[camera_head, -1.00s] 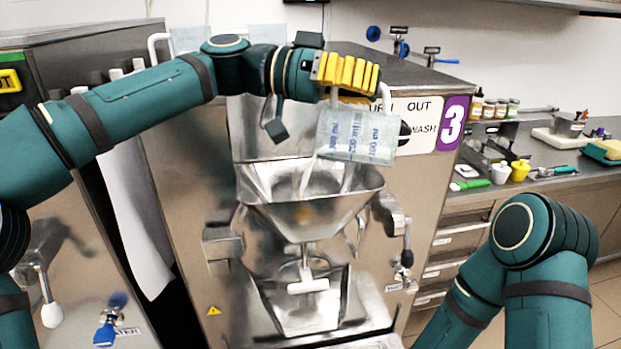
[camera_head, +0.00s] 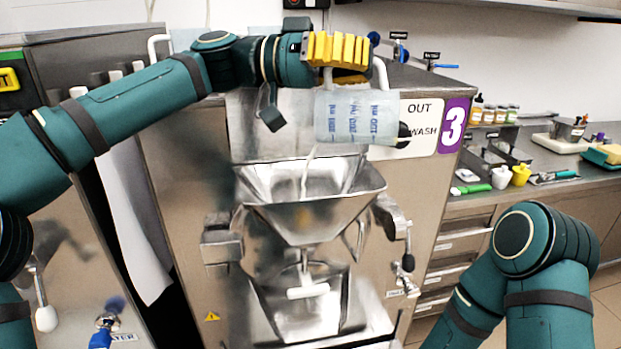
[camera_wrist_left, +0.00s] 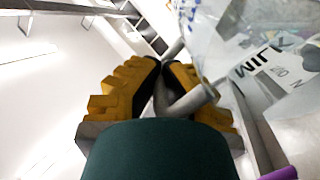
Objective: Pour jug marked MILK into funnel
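The clear jug (camera_head: 357,118) with blue ml marks lies tipped on its side above the funnel. In the left wrist view the jug (camera_wrist_left: 275,75) shows a MILK label. My left gripper (camera_head: 338,50) is above the jug, its yellow fingers shut on the jug's handle; the fingers also close around the handle in the left wrist view (camera_wrist_left: 163,85). A thin whitish stream (camera_head: 308,165) falls from the jug's left end into the steel funnel (camera_head: 310,212). The jug's fill level cannot be told. My right gripper is out of view; only my right arm shows at lower right.
The funnel sits on the front of a steel freezer marked 3 (camera_head: 453,125). A side counter at right holds small bottles (camera_head: 488,113), a yellow cup (camera_head: 520,172) and a white cup (camera_head: 501,177). A blue-handled tap (camera_head: 103,335) is at lower left.

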